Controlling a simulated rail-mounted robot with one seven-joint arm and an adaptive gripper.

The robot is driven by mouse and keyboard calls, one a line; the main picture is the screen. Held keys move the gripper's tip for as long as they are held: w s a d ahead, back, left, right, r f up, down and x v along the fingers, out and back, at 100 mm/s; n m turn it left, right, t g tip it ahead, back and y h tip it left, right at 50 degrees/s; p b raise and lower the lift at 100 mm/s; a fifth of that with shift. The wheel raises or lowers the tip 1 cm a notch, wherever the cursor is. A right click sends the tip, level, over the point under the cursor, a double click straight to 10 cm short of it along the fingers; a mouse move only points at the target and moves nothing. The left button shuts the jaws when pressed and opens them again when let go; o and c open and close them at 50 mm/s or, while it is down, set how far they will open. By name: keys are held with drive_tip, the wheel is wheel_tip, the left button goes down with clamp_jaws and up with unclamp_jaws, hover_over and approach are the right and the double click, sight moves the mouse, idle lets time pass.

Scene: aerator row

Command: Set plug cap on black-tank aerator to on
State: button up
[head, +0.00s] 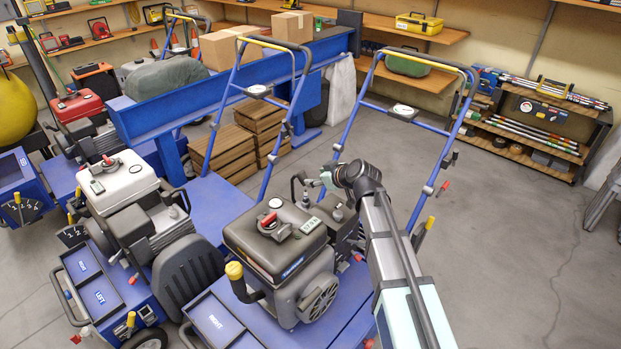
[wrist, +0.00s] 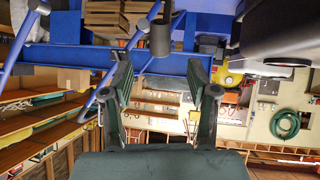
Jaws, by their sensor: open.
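The black-tank aerator (head: 275,240) stands in the middle of the head view, with a red fuel cap (head: 269,219) on its dark tank. My gripper (head: 318,181) is above the engine's far right side, behind the tank. In the wrist view my gripper (wrist: 160,74) is open, its two dark fingers apart with nothing between them. A dark grey cylinder (wrist: 160,38), which looks like the plug cap, appears just beyond the fingertips, near the middle of the gap. I cannot tell whether it is seated on the plug. The black tank (wrist: 285,35) shows at the upper right.
A white-tank aerator (head: 125,185) stands to the left and a red-tank one (head: 78,108) behind it. The blue handlebar (head: 410,112) rises close behind my arm. A blue beam (head: 230,85) and stacked wooden crates (head: 230,150) are behind. Floor at right is clear.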

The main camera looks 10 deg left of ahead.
drive_tip(key=shift+v, duration=1)
